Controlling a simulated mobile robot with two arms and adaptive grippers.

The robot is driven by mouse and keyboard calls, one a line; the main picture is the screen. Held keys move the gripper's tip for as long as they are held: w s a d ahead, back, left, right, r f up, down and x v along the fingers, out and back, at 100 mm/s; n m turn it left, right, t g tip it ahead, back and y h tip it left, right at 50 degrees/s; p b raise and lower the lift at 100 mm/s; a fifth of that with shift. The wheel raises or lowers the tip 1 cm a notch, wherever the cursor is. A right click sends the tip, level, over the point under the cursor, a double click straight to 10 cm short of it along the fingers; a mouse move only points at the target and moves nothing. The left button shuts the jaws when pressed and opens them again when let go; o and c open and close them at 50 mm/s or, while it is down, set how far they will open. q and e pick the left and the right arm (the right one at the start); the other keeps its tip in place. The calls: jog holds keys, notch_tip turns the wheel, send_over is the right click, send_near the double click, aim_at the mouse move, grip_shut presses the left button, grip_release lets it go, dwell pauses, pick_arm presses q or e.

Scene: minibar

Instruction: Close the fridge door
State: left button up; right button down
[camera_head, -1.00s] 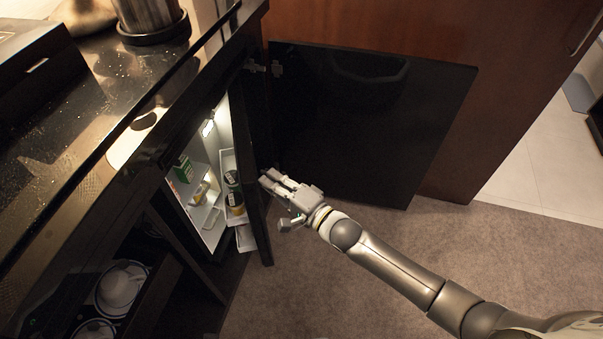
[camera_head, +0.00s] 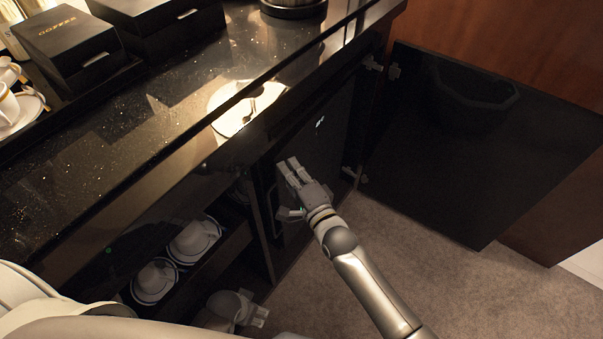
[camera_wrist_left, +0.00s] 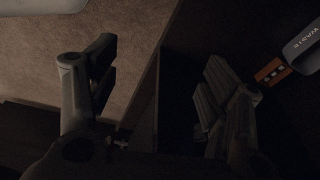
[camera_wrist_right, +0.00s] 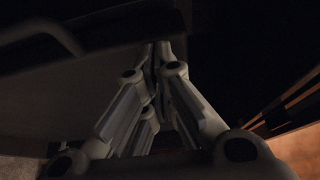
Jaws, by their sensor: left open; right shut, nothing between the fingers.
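The fridge door (camera_head: 330,135) is a black panel under the counter. It now lies about flush with the cabinet front, and the fridge's lit inside is hidden. My right gripper (camera_head: 288,168) is shut and empty, its fingertips at or very close to the door's outer face near its left side; exact contact cannot be told. The right wrist view shows its fingers together (camera_wrist_right: 160,65) beside a dark panel. My left gripper (camera_head: 255,312) is low at the bottom, away from the door. The left wrist view shows its fingers apart (camera_wrist_left: 155,80), with nothing held.
The black cabinet door (camera_head: 480,140) stands wide open at the right. Cups (camera_head: 194,238) sit on a shelf left of the fridge. The counter (camera_head: 180,110) overhangs above, with black boxes (camera_head: 66,43) on it. Carpet (camera_head: 420,270) is clear in front.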

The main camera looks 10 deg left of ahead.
pick_arm(q)
jog(key=shift+w+a+r, duration=0.1)
jog(key=shift+w+r, duration=0.15)
jog(key=shift+r, duration=0.35)
jog(key=shift+w+a+r, duration=0.1)
jog(key=shift+w+r, duration=0.1)
jog(key=shift+r, duration=0.35)
pick_arm(e)
jog(key=shift+w+a+r, duration=0.15)
jog(key=shift+a, duration=0.45)
jog(key=shift+w+a+r, duration=0.1)
jog(key=shift+a, duration=0.5)
